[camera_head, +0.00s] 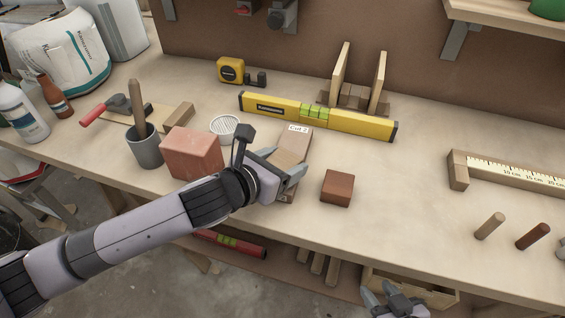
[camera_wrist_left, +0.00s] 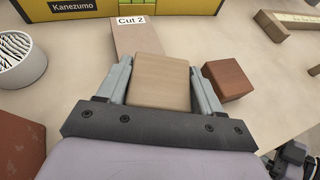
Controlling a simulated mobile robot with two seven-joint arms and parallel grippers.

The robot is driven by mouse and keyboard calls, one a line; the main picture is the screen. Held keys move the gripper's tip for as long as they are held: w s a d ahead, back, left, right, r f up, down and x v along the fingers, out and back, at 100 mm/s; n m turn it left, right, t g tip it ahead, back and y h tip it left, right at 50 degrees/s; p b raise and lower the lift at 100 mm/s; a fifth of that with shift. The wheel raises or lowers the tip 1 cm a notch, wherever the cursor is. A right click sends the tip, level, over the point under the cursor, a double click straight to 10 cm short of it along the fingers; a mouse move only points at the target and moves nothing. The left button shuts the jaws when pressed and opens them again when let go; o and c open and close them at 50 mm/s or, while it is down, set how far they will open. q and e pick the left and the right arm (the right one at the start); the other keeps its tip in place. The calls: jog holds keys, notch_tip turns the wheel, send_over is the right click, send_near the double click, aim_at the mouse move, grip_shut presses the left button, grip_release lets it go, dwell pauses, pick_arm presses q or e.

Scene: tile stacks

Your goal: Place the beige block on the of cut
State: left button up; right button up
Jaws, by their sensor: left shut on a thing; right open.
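My left gripper (camera_wrist_left: 160,85) is shut on the beige block (camera_wrist_left: 159,80), with a finger on each side of it. In the head view the left gripper (camera_head: 289,174) and the block (camera_head: 284,158) are at the middle, beside the near part of a flat board labelled "Cut 2" (camera_head: 297,139). In the wrist view the "Cut 2" board (camera_wrist_left: 132,39) extends beyond the block, its near part hidden. I cannot tell whether the block touches the board. My right gripper (camera_head: 395,296) is open and empty, low at the bottom right, in front of the bench.
A brown block (camera_head: 337,187) sits close to the right of the left gripper. A pink block (camera_head: 192,153) and a grey cup (camera_head: 145,148) stand to the left. A yellow level (camera_head: 318,116) lies behind the board.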

pick_arm(q)
jog(key=shift+r, duration=0.1)
jog(key=o, duration=1.1)
jog(key=shift+c, duration=0.2)
jog(key=shift+s+a+r, duration=0.1)
jog(key=shift+s+a, duration=0.05)
jog(key=p+v, duration=0.1)
jog(key=v, duration=1)
jog(key=shift+s+a, duration=0.2)
